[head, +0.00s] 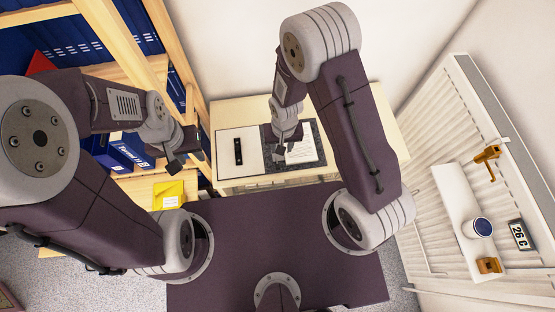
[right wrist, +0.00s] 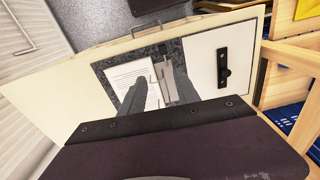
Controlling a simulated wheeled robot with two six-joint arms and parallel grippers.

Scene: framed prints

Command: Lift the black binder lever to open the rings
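An open binder lies flat on the pale wooden desktop. Its white inner cover (head: 227,164) is on the left in the head view, and a black bar (head: 238,151) is fixed on it. The bar also shows in the right wrist view (right wrist: 222,68). The dark grey half of the binder (head: 314,128) carries white paper (head: 302,150) and a metal ring mechanism (right wrist: 168,82). My right gripper (right wrist: 160,92) is open above the mechanism, its fingers apart and partly covering it. I cannot make out a lever there. My left gripper (head: 184,163) is open and empty, left of the desk.
Wooden shelves with blue binders (head: 125,152) stand at the left. A yellow box (head: 168,194) is near my left gripper. The desktop's right part is clear.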

